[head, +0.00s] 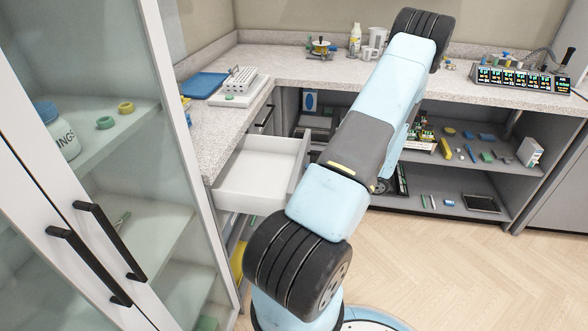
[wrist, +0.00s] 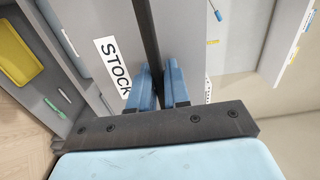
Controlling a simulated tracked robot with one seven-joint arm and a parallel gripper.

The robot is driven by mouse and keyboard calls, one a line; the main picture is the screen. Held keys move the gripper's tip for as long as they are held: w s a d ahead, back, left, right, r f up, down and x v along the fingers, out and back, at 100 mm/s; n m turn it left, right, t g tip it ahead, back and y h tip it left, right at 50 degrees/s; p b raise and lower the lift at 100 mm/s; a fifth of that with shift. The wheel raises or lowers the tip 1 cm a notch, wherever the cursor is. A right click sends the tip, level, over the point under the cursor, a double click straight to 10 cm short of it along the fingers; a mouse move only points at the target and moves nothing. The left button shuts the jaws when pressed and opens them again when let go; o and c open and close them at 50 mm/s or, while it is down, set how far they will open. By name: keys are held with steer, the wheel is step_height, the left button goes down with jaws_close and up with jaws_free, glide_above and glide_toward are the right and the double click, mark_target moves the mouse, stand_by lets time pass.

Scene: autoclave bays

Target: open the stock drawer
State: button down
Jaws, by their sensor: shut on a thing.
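The stock drawer front is a grey panel with a white STOCK label (wrist: 112,66) in the wrist view. A long dark bar handle (wrist: 148,35) runs across the panel. My gripper (wrist: 161,84) has its two blue fingers on either side of this handle, shut on it. In the head view a white drawer (head: 262,170) stands pulled out from under the left counter, its visible inside empty. It appears to be this same drawer, but its label is out of sight there. My gripper is hidden behind my arm in the head view.
A glass-door cabinet with black handles (head: 92,250) stands close at left. The counter (head: 300,68) holds a blue tray (head: 203,86) and a white rack (head: 236,82). Open shelves with small items lie at right. The wooden floor (head: 450,260) at right is clear.

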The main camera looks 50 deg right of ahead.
steer(key=shift+f+v, duration=0.2)
steer(key=shift+v, duration=1.1)
steer(key=shift+a, duration=0.15)
steer(key=c, duration=1.2)
jaws_free()
steer(key=shift+w+r, duration=0.1)
steer(key=v, duration=1.3)
steer(key=shift+s+d, duration=0.3)
